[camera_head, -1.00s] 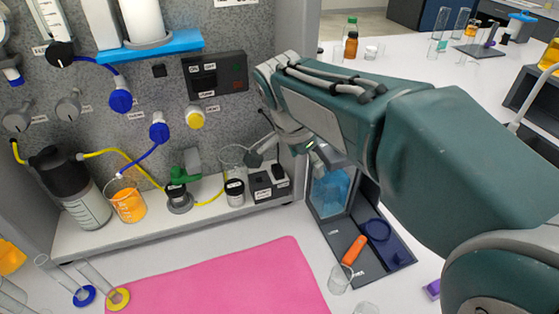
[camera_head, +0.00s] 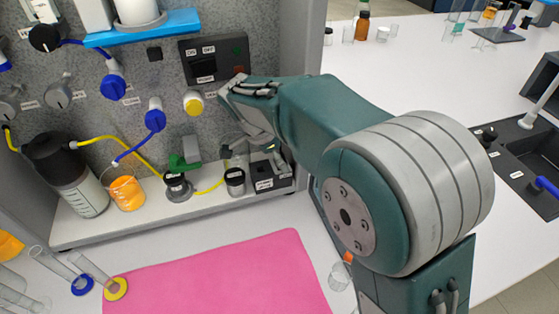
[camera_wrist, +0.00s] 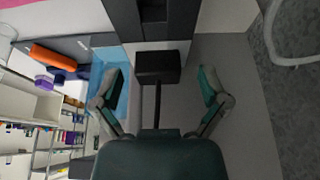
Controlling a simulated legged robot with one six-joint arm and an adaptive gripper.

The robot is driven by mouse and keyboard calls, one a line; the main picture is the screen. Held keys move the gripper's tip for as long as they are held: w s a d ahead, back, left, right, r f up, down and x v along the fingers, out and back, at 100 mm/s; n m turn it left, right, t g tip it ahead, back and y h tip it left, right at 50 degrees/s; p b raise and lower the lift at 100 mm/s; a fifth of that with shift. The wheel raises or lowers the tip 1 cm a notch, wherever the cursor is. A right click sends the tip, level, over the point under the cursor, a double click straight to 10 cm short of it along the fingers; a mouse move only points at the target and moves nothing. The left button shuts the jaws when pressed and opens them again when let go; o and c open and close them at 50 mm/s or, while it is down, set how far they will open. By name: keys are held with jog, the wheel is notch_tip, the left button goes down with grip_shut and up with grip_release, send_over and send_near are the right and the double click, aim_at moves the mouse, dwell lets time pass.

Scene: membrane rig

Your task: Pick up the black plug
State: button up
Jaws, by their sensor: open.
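The black plug (camera_wrist: 157,68) shows in the wrist view as a dark block, with a thin black cable running from it toward my palm. It sits near the edge of a dark box (camera_wrist: 152,28). My gripper (camera_wrist: 159,76) is open, with one finger on each side of the plug. Gaps show on both sides, and neither fingertip visibly touches it. In the head view the dark box (camera_head: 264,184) stands at the right end of the rig's white shelf. My arm's end is just above it there and largely hides the plug and fingers.
A black-lidded jar (camera_head: 235,184) and a glass beaker stand just left of the box. The grey speckled panel (camera_head: 140,90) rises behind. A blue container (camera_wrist: 108,75) and an orange-handled tool (camera_wrist: 55,54) lie to the left in the wrist view. A pink mat (camera_head: 220,275) lies in front.

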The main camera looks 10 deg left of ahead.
jog(key=shift+d+f, duration=0.1)
jog(key=shift+f, duration=0.1)
jog(key=c, duration=1)
jog(key=shift+w+r, duration=0.1)
jog(key=shift+r, duration=0.45)
notch_tip(320, 180, up, 2)
jog(key=shift+r, duration=0.25)
jog(key=s+d+r, duration=0.1)
jog(key=s+r, duration=0.2)
jog(key=s, duration=0.1)
jog(key=s+d+r, duration=0.1)
jog(key=s+r, duration=0.2)
jog(key=s, duration=0.2)
jog(key=s+d+r, duration=0.1)
jog(key=s+r, duration=0.2)
jog(key=s, duration=0.1)
jog(key=shift+s+d+r, duration=0.25)
jog(key=shift+s+d, duration=0.1)
